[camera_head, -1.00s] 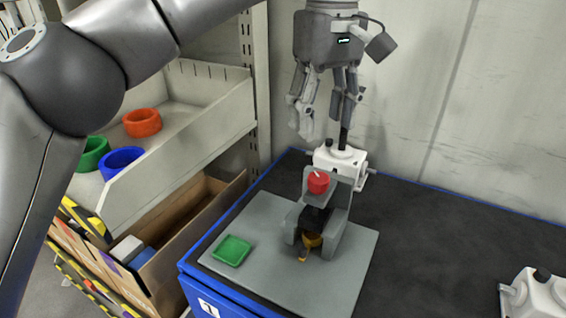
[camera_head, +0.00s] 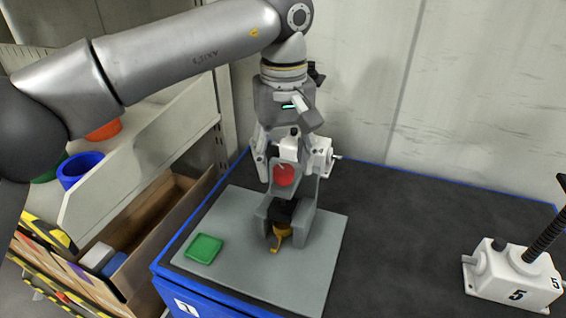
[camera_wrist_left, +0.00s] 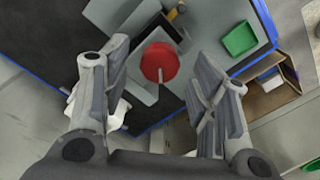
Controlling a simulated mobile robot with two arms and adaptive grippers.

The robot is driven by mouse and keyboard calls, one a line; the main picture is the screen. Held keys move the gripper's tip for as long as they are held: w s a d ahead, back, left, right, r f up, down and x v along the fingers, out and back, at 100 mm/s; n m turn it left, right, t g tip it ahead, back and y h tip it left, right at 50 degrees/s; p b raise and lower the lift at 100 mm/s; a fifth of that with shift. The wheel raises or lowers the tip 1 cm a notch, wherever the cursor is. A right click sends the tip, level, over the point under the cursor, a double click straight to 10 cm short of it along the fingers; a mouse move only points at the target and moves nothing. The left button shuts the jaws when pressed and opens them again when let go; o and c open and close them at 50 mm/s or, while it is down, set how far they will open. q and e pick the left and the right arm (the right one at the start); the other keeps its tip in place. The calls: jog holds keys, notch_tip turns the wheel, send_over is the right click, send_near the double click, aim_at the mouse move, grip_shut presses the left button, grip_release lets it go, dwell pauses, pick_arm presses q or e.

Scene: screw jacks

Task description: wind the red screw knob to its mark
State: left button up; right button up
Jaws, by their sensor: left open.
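The red screw knob (camera_head: 284,175) sits on a grey fixture (camera_head: 305,222) that stands on a grey plate (camera_head: 330,262). A light pointer line shows on the knob in the left wrist view (camera_wrist_left: 160,60). My left gripper (camera_head: 275,165) points down over the knob with its fingers spread. In the left wrist view the open fingers (camera_wrist_left: 165,85) lie on either side of the knob with a gap on both sides. A white screw jack (camera_head: 318,152) stands just behind the knob, partly hidden by the gripper. I cannot make out the mark. My right gripper is not in view.
A green square tray (camera_head: 204,249) lies on the plate's left part. A white jack marked 5 (camera_head: 515,280) stands at the far right of the dark bench. Shelves with coloured rings (camera_head: 80,168) stand at the left. The bench's middle right is clear.

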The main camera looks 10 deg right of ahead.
pick_arm(q)
jog(key=shift+f, duration=0.9)
jog(key=shift+c, duration=0.2)
jog(key=c, duration=1)
jog(key=shift+o, duration=0.2)
jog(key=shift+n, duration=0.3)
